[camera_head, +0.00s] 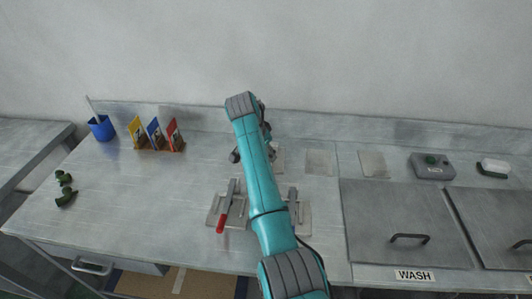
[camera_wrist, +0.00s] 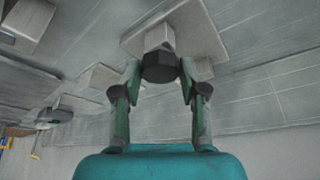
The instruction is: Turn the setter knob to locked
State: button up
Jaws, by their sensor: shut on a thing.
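The setter knob (camera_wrist: 160,68) is a dark, many-sided knob on a pale block and plate (camera_wrist: 196,30) in the wrist view. My gripper (camera_wrist: 161,74) has one finger on each side of the knob and is shut on it. No pointer or lock mark can be read on the knob, so I cannot tell its setting. In the head view, my teal arm hides the knob and most of my gripper near the back of the bench. Part of a pale plate (camera_head: 279,158) shows just right of the arm there.
A red-handled clamp (camera_head: 225,209) stands left of my arm, with another clamp (camera_head: 293,204) to the right. A grey button box (camera_head: 433,171) and steel lids (camera_head: 402,219) lie further right. Coloured cards (camera_head: 155,136), a blue cup (camera_head: 102,130) and green pieces (camera_head: 66,195) are left.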

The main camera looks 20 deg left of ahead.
jog(key=shift+m+h, duration=0.3)
jog(key=shift+m, duration=0.7)
jog(key=shift+g, duration=0.3)
jog(key=o, duration=1.1)
jog(key=shift+o, duration=0.2)
jog(key=v, duration=1.2)
jog(key=shift+f, duration=0.1)
